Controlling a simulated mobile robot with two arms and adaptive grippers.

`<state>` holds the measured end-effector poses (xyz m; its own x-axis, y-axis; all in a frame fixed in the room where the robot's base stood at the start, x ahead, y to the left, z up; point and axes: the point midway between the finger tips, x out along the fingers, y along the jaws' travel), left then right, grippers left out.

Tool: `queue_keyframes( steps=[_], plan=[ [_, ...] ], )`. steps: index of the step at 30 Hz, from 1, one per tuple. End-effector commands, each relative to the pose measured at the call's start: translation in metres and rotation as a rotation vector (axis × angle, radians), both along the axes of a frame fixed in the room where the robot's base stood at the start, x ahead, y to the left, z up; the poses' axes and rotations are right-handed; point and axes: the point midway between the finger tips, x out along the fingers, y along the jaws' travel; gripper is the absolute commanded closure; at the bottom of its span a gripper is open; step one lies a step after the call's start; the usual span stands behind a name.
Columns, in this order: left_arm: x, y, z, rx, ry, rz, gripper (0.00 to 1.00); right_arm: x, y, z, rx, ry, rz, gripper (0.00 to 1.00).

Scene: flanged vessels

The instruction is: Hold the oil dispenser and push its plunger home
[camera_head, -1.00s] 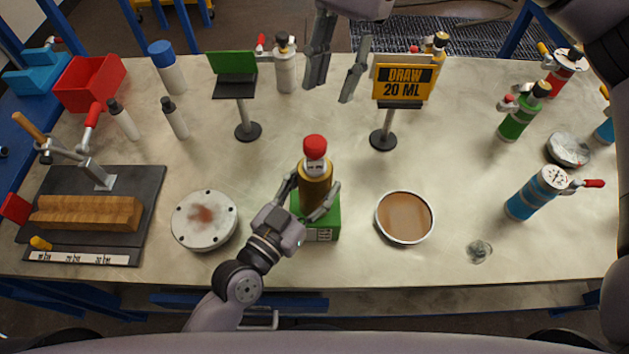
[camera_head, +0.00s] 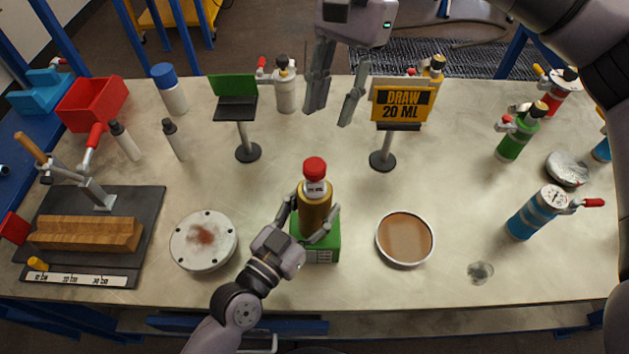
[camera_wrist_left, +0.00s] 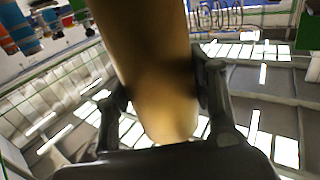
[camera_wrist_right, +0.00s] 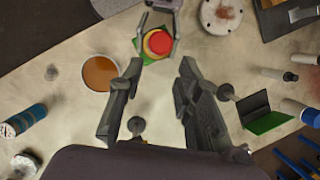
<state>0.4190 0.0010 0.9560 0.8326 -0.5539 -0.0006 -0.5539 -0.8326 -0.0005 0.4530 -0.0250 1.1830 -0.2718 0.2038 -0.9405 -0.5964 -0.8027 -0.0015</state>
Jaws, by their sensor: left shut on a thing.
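The oil dispenser (camera_head: 316,205) is an amber cylinder with a red plunger cap (camera_head: 314,168) on top. It stands upright on a green block (camera_head: 325,250) at the middle of the table. My left gripper (camera_head: 311,228) is shut around its body, and the amber body (camera_wrist_left: 155,70) fills the middle of the left wrist view. My right gripper (camera_head: 334,115) is open and empty, pointing down above the back of the table, behind the dispenser and apart from it. The right wrist view shows the red cap (camera_wrist_right: 157,42) beyond my open fingers.
A yellow "DRAW 20 ML" sign (camera_head: 402,102) on a stand is right of my right gripper. A green-topped stand (camera_head: 235,100) is to its left. A brown dish (camera_head: 405,240) and a flanged disc (camera_head: 204,240) flank the dispenser. Several bottles stand at the right.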

Motion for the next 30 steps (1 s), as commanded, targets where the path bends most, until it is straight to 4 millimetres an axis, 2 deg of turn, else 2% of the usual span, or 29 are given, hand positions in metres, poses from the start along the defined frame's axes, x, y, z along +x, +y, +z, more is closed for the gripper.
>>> queue_keyframes(
  steps=[4,9,13,17,30],
  plan=[
    [0.0,0.0,0.0,0.001,0.001,0.0,0.92,-0.013,0.008,-0.002,-0.033,-0.109,0.148,0.81],
    [0.0,0.0,-0.001,0.001,0.001,0.0,0.92,-0.032,0.019,-0.007,-0.1,-0.314,0.445,0.92],
    [0.0,0.0,-0.001,0.001,0.001,0.0,0.92,-0.04,0.024,-0.009,-0.136,-0.407,0.59,1.0],
    [0.0,0.0,0.0,0.001,0.001,0.0,0.92,-0.041,0.024,-0.017,-0.147,-0.432,0.634,1.0],
    [0.0,0.0,0.0,0.001,0.001,0.0,0.92,-0.036,0.024,-0.063,-0.144,-0.43,0.629,1.0]
  ],
)
